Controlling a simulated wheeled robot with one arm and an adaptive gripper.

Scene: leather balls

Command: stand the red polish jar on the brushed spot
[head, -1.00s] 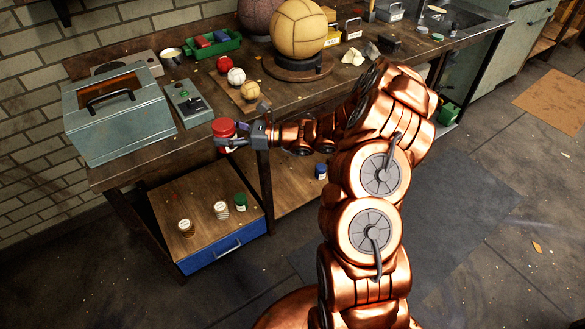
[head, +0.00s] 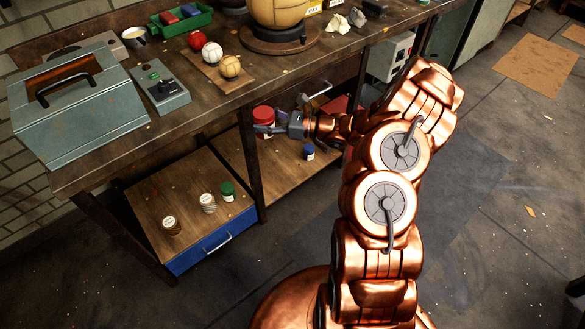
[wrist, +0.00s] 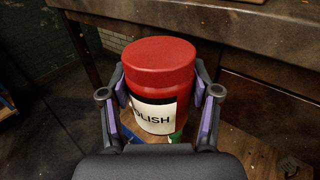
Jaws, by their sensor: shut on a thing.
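The red polish jar (head: 263,115) has a red lid and is held upright between the fingers of my gripper (head: 270,128). In the wrist view the jar (wrist: 160,68) fills the middle, with a white label reading "OLISH" facing me. The purple-padded fingers of my gripper (wrist: 163,108) close on both its sides. The jar is in front of the workbench, below its top edge and above the lower wooden level. I cannot make out the brushed spot in either view.
A low drawer cabinet (head: 150,190) bears two pale-lidded jars (head: 171,225) (head: 208,202) and a green-lidded jar (head: 227,190). A blue-lidded jar (head: 308,152) stands on the lower shelf (head: 280,175). The workbench edge (head: 215,100) and its leg (head: 248,165) are close to my gripper.

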